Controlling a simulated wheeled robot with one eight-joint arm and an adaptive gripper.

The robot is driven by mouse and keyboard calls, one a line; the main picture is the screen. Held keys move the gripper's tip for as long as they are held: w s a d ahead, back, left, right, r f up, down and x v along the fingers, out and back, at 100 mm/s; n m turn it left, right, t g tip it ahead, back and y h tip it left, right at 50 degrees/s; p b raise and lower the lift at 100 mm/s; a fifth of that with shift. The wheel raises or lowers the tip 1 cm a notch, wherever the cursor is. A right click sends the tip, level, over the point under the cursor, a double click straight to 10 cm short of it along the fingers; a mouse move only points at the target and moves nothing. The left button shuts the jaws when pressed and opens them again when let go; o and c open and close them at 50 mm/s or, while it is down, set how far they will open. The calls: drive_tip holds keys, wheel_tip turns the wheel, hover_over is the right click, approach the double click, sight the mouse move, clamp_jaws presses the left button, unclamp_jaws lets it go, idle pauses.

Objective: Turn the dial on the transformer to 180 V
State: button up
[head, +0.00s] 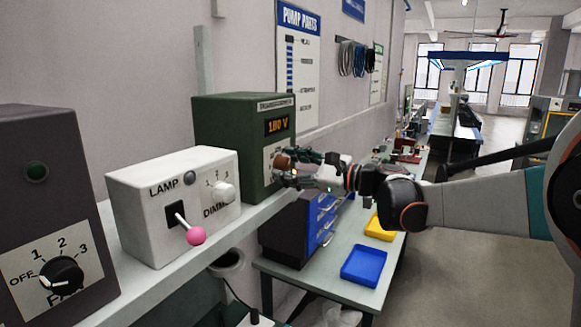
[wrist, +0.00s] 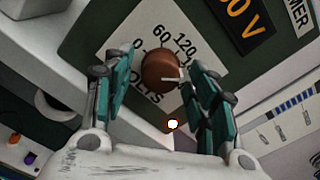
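The transformer is a dark green box (head: 231,132) on the shelf, with a lit orange display (head: 277,125) that appears to read 180 V. Its dial is a round brown knob (wrist: 160,72) on a white plate, also seen in the head view (head: 281,161). In the wrist view the marks 0, 60 and 120 show; further marks are hidden by my right finger. The knob's pale pointer points right, toward that finger. My gripper (wrist: 160,65) is open, its teal fingers on either side of the knob, with visible gaps; it also shows in the head view (head: 297,168).
A white lamp box (head: 150,228) with a pink-tipped lever (head: 196,236) and a dimmer knob stands left of the transformer. A dark fan box (head: 50,210) is further left. Below are a blue tray (head: 364,266) and a yellow tray (head: 379,229) on a bench.

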drive_tip(key=v, duration=1.2)
